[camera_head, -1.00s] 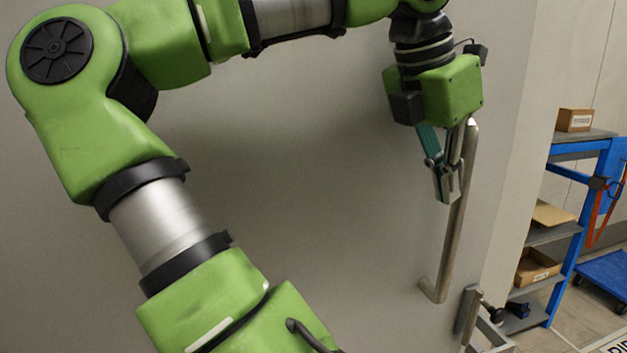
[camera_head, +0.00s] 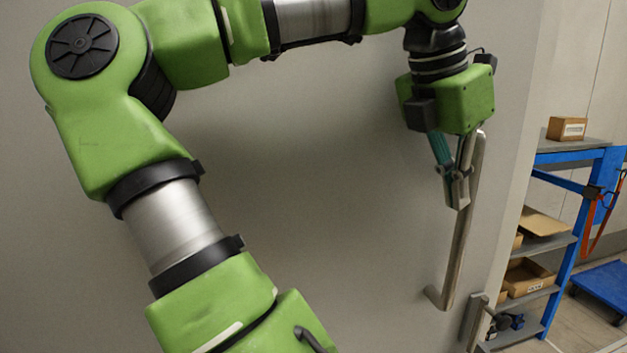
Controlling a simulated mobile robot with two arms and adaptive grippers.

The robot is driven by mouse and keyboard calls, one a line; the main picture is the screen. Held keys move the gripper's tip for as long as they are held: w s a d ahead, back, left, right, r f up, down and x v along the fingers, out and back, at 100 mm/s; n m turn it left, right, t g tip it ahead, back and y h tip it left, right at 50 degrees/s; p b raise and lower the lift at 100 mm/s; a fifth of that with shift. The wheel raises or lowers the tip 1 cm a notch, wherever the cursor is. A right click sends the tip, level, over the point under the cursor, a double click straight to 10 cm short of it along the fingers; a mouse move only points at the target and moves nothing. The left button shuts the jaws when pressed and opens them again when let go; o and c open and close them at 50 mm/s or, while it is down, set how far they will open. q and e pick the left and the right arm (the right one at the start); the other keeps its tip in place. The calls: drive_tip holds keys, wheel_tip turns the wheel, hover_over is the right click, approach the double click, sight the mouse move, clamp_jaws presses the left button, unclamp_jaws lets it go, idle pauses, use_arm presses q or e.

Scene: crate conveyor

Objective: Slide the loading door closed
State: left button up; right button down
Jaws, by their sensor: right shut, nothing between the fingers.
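The loading door (camera_head: 330,180) is a large grey panel that fills most of the head view. A long metal bar handle (camera_head: 461,240) stands on it, slightly tilted, near its right side.
A metal bracket (camera_head: 475,322) is at the lower right of the door. Beyond the door's right edge stands a blue-framed shelf (camera_head: 572,240) with cardboard boxes (camera_head: 566,129). A blue platform (camera_head: 604,288) lies on the floor at far right.

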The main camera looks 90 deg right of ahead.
drive_tip(key=v, duration=1.2)
